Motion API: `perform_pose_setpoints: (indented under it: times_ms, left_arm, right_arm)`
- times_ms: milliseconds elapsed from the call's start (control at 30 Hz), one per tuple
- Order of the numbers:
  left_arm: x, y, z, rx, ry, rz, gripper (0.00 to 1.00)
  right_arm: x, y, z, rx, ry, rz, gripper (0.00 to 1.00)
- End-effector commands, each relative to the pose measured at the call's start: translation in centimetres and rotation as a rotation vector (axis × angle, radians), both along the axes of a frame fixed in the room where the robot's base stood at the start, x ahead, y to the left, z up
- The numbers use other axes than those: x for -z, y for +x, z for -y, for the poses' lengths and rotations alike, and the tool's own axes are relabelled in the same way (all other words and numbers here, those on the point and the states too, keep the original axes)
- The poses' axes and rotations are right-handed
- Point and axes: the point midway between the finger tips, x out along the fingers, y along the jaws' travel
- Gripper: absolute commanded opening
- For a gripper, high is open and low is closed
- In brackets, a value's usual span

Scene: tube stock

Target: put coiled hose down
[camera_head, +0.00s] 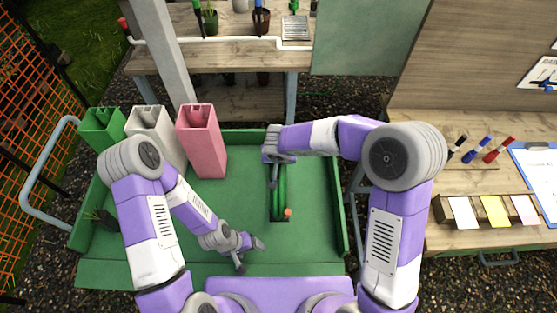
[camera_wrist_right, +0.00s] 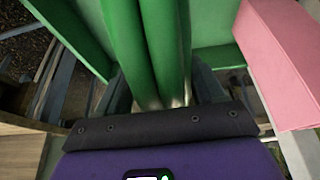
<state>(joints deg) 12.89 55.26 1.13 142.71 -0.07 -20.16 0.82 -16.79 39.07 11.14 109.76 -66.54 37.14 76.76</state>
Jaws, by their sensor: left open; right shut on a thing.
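The coiled green hose (camera_head: 281,190) shows edge-on as a narrow upright-looking band with an orange end (camera_head: 288,212), in the middle right of the green cart. My right gripper (camera_head: 273,178) is shut on it from above. In the right wrist view the hose (camera_wrist_right: 160,45) runs as green strands between the fingers of my right gripper (camera_wrist_right: 163,92). The part behind the fingers is hidden, and I cannot tell whether the hose touches the cart floor. My left gripper (camera_head: 248,255) is open and empty, low over the front of the cart.
The green cart (camera_head: 338,205) has low walls. Tall green (camera_head: 102,130), white (camera_head: 155,125) and pink (camera_head: 202,140) containers stand at its back left. A small plant (camera_head: 100,217) is at the left. Floor between the containers and hose is clear. A wooden bench (camera_head: 435,130) stands right.

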Motion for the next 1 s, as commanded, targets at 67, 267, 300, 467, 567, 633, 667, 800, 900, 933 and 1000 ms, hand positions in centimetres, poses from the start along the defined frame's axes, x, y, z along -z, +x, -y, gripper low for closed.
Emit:
perform_pose_setpoints:
  times_ms: [67, 267, 300, 467, 567, 633, 667, 800, 900, 933, 1000]
  left_arm:
    - [0.06, 0.0, 0.0, 0.0, 0.0, 0.0, 0.77]
    - [0.01, 0.0, 0.0, 0.0, 0.0, 0.0, 0.77]
    - [0.05, 0.0, 0.01, 0.0, 0.0, 0.0, 0.77]
    - [0.58, 0.0, 0.0, 0.0, 0.0, 0.0, 0.77]
    - [0.41, -0.01, 0.0, 0.0, 0.0, 0.0, 0.77]
    - [0.41, -0.01, 0.0, 0.0, 0.0, 0.0, 0.77]
    - [0.4, 0.0, 0.0, 0.0, 0.0, 0.0, 0.77]
    - [0.41, 0.0, 0.0, 0.0, 0.0, 0.0, 0.77]
    - [0.36, 0.01, 0.01, 0.0, 0.0, 0.0, 0.77]
    - [0.29, 0.0, 0.0, 0.0, 0.0, 0.0, 0.77]
    - [-0.03, 0.0, 0.0, 0.0, 0.0, 0.0, 0.77]
  right_arm:
    - [0.13, 0.08, -0.06, -0.001, 0.002, 0.004, 0.06]
    - [0.04, 0.09, -0.06, 0.0, 0.002, 0.004, 0.06]
    - [0.07, 0.09, -0.06, 0.0, 0.002, 0.004, 0.06]
    - [0.41, 0.09, -0.06, -0.001, 0.002, 0.005, 0.06]
    - [0.42, 0.01, 0.0, 0.0, 0.0, 0.001, 0.84]
    - [0.41, 0.01, 0.0, 0.0, 0.0, 0.001, 0.94]
    - [0.41, 0.01, 0.0, 0.0, 0.0, 0.0, 0.94]
    - [0.42, 0.0, 0.0, 0.001, 0.0, 0.0, 0.94]
    - [0.39, 0.0, 0.0, 0.001, 0.0, 0.0, 0.94]
    - [0.35, 0.0, 0.0, 0.0, 0.0, 0.0, 0.94]
    - [0.12, 0.0, 0.0, 0.001, 0.0, 0.0, 0.94]
